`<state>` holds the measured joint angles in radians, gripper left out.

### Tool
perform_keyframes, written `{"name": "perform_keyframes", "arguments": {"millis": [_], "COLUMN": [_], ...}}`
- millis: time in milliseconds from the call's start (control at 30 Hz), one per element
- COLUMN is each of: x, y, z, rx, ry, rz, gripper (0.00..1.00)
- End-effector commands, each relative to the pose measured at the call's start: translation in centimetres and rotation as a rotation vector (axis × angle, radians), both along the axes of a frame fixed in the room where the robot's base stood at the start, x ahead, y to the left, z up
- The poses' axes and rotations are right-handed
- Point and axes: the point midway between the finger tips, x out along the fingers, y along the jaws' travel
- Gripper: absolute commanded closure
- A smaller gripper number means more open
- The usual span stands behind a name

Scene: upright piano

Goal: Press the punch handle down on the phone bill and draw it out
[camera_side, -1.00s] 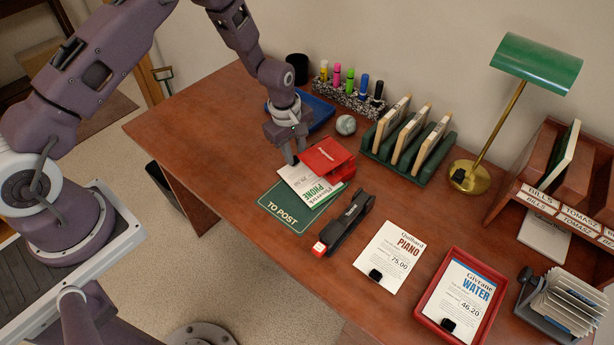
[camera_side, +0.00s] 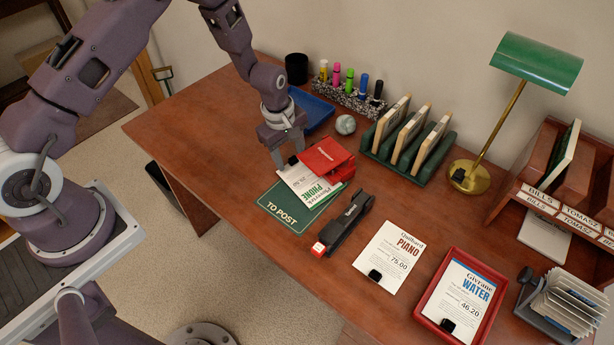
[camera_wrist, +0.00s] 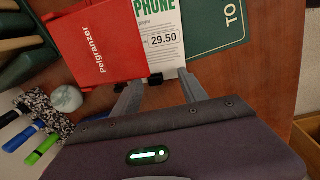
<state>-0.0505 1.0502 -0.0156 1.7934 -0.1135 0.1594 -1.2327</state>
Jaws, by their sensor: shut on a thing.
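The phone bill (camera_side: 298,178) is a white sheet with green lettering, lying partly over the green TO POST mat (camera_side: 288,222). The red punch (camera_side: 328,158) stands at its right in the side view and covers part of it; the red body also shows in the wrist view (camera_wrist: 98,45). I cannot tell how far its handle is down. My gripper (camera_side: 290,160) is at the bill's far-left edge, beside the punch, fingers pointing down. In the wrist view my gripper (camera_wrist: 155,84) has a black clip (camera_wrist: 153,80) at the bill's edge between its fingers, and is shut on it.
A black stapler (camera_side: 347,222) lies right of the mat. A blue tray (camera_side: 318,112), a grey ball (camera_side: 346,125) and a pen holder (camera_side: 345,95) are behind. A green rack (camera_side: 408,150) stands farther right. The desk left of my gripper is clear.

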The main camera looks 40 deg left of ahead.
Motion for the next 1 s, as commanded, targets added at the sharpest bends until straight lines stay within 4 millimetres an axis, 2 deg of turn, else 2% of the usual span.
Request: {"name": "perform_keyframes", "arguments": {"millis": [33, 500, 1000], "x": [-2.0, -4.4, -6.7], "y": [0.6, 1.2, 1.6], "z": [-1.2, -1.2, -1.2], "rx": [0.006, 0.005, 0.005], "ry": [0.053, 0.053, 0.053], "rz": [0.004, 0.007, 0.004], "gripper": [0.71, 0.24, 0.24]}}
